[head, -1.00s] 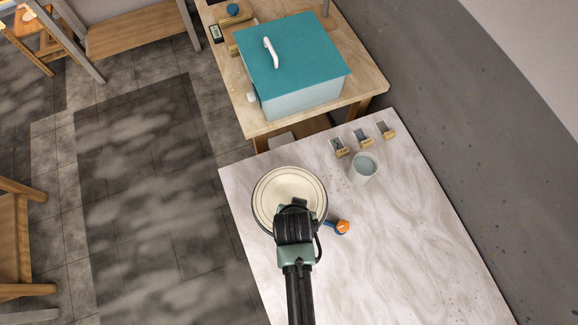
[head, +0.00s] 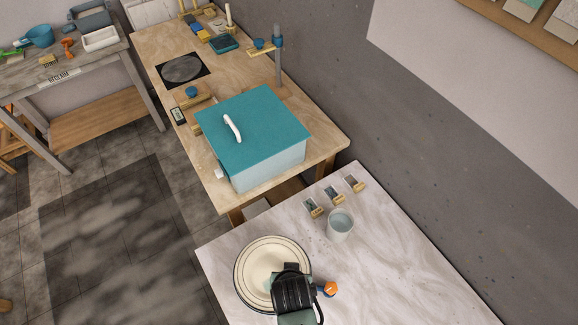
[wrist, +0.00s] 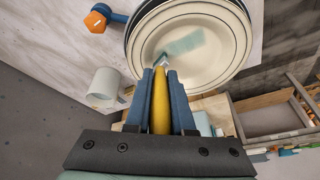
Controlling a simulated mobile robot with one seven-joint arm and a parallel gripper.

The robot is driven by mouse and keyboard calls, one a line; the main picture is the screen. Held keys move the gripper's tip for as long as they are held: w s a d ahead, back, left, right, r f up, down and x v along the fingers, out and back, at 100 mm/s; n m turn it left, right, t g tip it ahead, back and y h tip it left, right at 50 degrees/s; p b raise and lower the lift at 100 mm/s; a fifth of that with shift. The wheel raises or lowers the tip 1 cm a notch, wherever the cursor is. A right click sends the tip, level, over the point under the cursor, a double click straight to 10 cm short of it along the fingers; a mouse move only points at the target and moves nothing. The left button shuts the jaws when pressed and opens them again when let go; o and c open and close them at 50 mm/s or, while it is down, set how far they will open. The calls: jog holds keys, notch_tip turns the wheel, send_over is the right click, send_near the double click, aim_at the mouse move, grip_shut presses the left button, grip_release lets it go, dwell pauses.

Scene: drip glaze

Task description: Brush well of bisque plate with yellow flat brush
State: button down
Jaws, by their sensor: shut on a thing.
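The bisque plate (head: 256,255) is cream with dark rings at its rim and lies on the pale table, partly hidden by my arm. It also shows in the wrist view (wrist: 226,72), with a pale teal streak (wrist: 184,43) in its well. My gripper (wrist: 160,75) is shut on the yellow flat brush (wrist: 160,105), whose handle stands between the blue fingers. The brush's pale tip (wrist: 162,60) is over the well at the near end of the streak; it seems to touch the plate. In the head view my gripper (head: 285,272) is over the plate's right side, fingertips hidden.
An orange-ended blue tool (head: 329,289) lies right of the plate. A pale cup (head: 340,223) and several small sample tiles (head: 333,197) stand farther back. A teal-lidded box (head: 254,140) is on the wooden table behind. The table's right side is clear.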

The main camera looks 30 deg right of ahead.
jog(key=shift+a+p, duration=0.35)
jog(key=shift+a, duration=1.1)
jog(key=shift+a, duration=0.1)
jog(key=shift+s+a+p, duration=0.15)
jog(key=shift+a+p, duration=0.2)
jog(key=shift+a, duration=1.05)
jog(key=shift+a, duration=0.9)
jog(key=shift+d+p, duration=0.55)
jog(key=shift+d, duration=2.5)
